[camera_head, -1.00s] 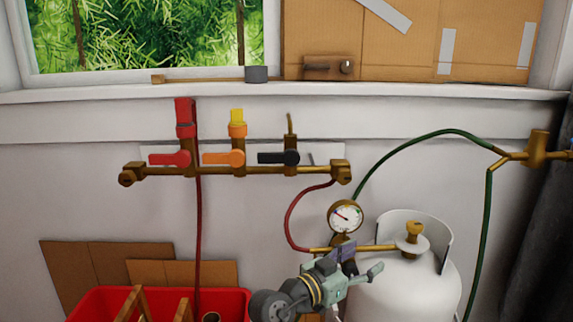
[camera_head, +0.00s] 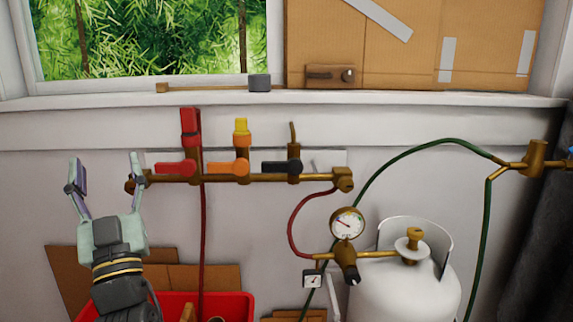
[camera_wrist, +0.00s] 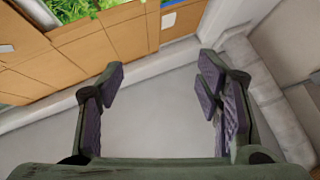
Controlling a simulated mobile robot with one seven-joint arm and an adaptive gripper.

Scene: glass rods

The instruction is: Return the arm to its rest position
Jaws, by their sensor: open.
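My gripper (camera_head: 105,177) is at the left of the head view, pointing up, its fingers spread and empty. Its right finger overlaps the left end of the brass manifold pipe (camera_head: 265,177) in the picture; I cannot tell whether they touch. In the wrist view my gripper (camera_wrist: 162,85) is also wide open, with only wall and the boarded window beyond the fingers.
A red crate (camera_head: 238,306) stands below the manifold, partly behind my arm. A white gas tank (camera_head: 405,285) with a gauge (camera_head: 347,222) and a green hose (camera_head: 487,235) stands at the right. The window sill (camera_head: 420,97) runs above. Cardboard (camera_head: 210,276) leans on the wall.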

